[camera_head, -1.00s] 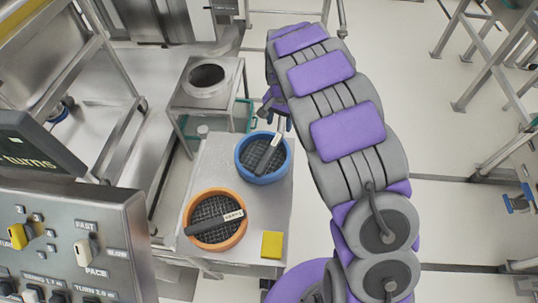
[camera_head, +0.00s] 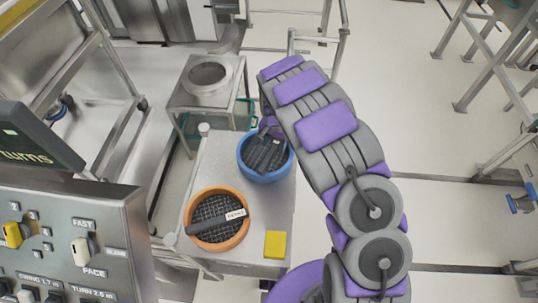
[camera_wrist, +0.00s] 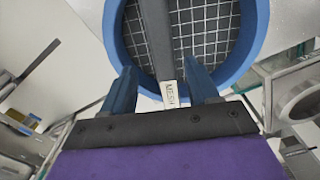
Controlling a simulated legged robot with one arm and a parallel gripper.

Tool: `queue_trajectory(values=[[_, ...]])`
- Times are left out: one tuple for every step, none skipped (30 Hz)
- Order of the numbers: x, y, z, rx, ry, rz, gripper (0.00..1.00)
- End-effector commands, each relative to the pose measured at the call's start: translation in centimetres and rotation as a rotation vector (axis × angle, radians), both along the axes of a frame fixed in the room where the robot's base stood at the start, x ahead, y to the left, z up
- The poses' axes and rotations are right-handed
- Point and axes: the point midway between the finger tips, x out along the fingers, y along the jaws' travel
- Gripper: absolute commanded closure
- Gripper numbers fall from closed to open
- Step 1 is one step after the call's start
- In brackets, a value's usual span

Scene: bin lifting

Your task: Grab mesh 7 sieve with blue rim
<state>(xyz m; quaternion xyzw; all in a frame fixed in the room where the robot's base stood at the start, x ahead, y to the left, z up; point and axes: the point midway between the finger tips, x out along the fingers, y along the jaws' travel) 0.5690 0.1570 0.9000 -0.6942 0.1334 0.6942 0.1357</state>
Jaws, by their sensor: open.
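The blue-rimmed sieve (camera_head: 278,172) stands on the pale table top (camera_head: 262,210), with a dark mesh and a dark bar across it. In the wrist view the blue rim (camera_wrist: 248,62) and wire mesh fill the upper middle. The bar ends in a white label (camera_wrist: 169,93), its lettering too small to read surely. My gripper (camera_wrist: 162,80) is open, its two blue fingers either side of the bar's labelled end, near the rim. I cannot tell whether they touch it. In the head view my arm hides part of the gripper at the sieve's far edge.
An orange-rimmed sieve (camera_head: 240,236) with a similar bar stands nearer on the same table. A yellow block (camera_head: 275,245) lies to its right. A metal stand with a round opening (camera_head: 208,75) is behind. A control panel (camera_head: 75,240) is at lower left.

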Motion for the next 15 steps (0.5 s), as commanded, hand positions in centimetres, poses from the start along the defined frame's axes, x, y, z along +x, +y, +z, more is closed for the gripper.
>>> queue_trajectory(values=[[-0.2, 0.2, -1.0, -0.002, 0.004, 0.002, 0.4], [-0.3, 0.3, -1.5, -0.001, 0.005, 0.002, 0.4], [-0.4, 0.4, -2.1, 0.0, 0.005, 0.001, 0.4], [-0.4, 0.3, -2.5, 0.001, 0.006, 0.001, 0.4], [-0.4, 0.1, -2.9, 0.004, 0.006, 0.0, 0.4], [-0.4, 0.0, -3.4, 0.004, 0.006, -0.001, 0.4], [-0.4, -0.1, -3.7, 0.006, 0.005, -0.001, 0.4], [-0.3, -0.3, -3.8, 0.008, 0.004, -0.001, 0.4], [-0.3, -0.4, -4.0, 0.01, 0.004, -0.002, 0.4], [-0.2, -0.6, -4.1, 0.012, 0.004, -0.001, 0.4], [-0.2, -0.6, -4.0, 0.013, 0.003, -0.001, 0.4], [-0.1, -0.7, -4.0, 0.013, 0.003, -0.001, 0.4], [-0.1, -0.7, -4.0, 0.013, 0.003, -0.001, 0.4], [-0.2, -0.6, -3.9, 0.013, 0.002, -0.001, 0.4], [-0.2, -0.5, -3.9, 0.012, 0.002, -0.001, 0.4]])
